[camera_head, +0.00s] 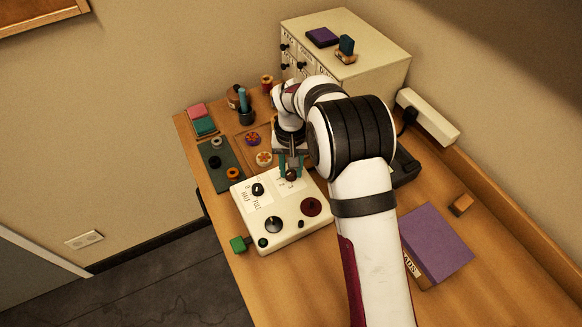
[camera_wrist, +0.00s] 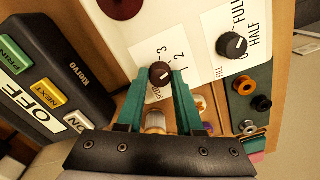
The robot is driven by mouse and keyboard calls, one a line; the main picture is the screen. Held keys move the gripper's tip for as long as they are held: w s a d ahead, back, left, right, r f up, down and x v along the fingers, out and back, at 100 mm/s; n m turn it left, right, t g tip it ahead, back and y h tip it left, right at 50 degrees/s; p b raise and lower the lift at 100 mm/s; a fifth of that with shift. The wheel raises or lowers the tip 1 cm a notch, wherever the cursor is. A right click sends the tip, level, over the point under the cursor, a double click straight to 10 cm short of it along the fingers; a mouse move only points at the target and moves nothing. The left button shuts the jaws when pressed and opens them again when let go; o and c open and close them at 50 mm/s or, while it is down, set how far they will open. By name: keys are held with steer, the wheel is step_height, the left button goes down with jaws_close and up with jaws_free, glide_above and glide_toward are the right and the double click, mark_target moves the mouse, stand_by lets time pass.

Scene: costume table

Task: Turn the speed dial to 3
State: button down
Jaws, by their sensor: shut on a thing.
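The cream control panel (camera_head: 287,234) lies on the wooden table, with several knobs on it. The speed dial (camera_wrist: 160,73) is a small dark brown knob beside a printed scale (camera_wrist: 168,55) on which 2 and 3 can be read. A pale mark on the knob points toward the 3 side; I cannot tell whether it lines up exactly. My gripper (camera_wrist: 160,76) has teal fingers and is shut on this dial, one finger on each side. In the head view my gripper (camera_head: 291,173) reaches down to the dial from the far side of the panel.
The FULL/HALF knob (camera_wrist: 232,45) is beside the dial. A black keypad (camera_wrist: 48,85) with OFF, NEXT and PRINT buttons lies on the other side. A grey-green mat (camera_head: 222,168) with spools, a purple box (camera_head: 436,246) and a drawer cabinet (camera_head: 350,50) surround the panel.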

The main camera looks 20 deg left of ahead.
mark_target(291, 172)
steer(key=n, duration=0.4)
steer(key=shift+n, duration=2.5)
steer(key=c, duration=0.6)
jaws_free()
steer(key=shift+o, duration=0.2)
step_height(291, 172, up, 16)
